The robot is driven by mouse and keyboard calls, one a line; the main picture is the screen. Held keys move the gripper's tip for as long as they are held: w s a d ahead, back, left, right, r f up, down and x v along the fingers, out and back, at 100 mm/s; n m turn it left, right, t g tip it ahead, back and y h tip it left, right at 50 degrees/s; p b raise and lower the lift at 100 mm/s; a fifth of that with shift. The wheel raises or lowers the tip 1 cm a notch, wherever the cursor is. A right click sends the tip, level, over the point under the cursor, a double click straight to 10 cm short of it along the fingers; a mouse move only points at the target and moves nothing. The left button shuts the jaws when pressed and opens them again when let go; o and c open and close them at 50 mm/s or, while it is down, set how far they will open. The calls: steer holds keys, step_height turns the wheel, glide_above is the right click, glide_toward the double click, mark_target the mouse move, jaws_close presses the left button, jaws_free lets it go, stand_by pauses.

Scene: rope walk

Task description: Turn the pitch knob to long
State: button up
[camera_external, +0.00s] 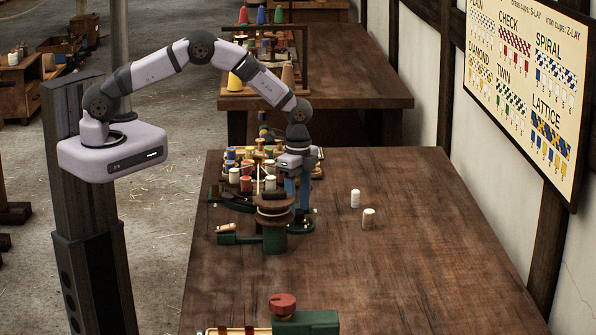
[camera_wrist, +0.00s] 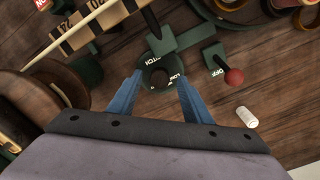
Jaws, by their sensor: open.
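The pitch knob (camera_wrist: 158,73) is a dark green round piece on the bench machine, seen from above in the wrist view. White lettering around it reads in part "PITCH", with more letters at its right that are partly hidden. My gripper (camera_wrist: 159,80) is open, with one blue finger on each side of the knob. I cannot tell whether the fingers touch it or how high they are above it. In the external view my gripper (camera_external: 298,205) points down over the machine, just right of the brown reel (camera_external: 275,207), and the knob is hidden.
A red-balled lever (camera_wrist: 234,77) by an "OFF" label stands right of the knob, near a white cylinder (camera_wrist: 247,117). Several thread spools (camera_external: 245,183) crowd behind the machine. A red-topped green unit (camera_external: 305,322) is at the front. The bench's right side is mostly clear.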

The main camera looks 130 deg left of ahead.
steer(key=shift+f, duration=0.5)
steer(key=c, duration=1.1)
steer(key=shift+o, duration=0.2)
steer(key=shift+n, duration=0.5)
steer(key=n+b, duration=0.2)
steer(key=n, duration=0.1)
steer(key=shift+n, duration=0.3)
steer(key=shift+w+n+b, duration=0.1)
steer(key=shift+n+b, duration=0.7)
steer(key=shift+n, duration=1.3)
steer(key=shift+r, duration=0.1)
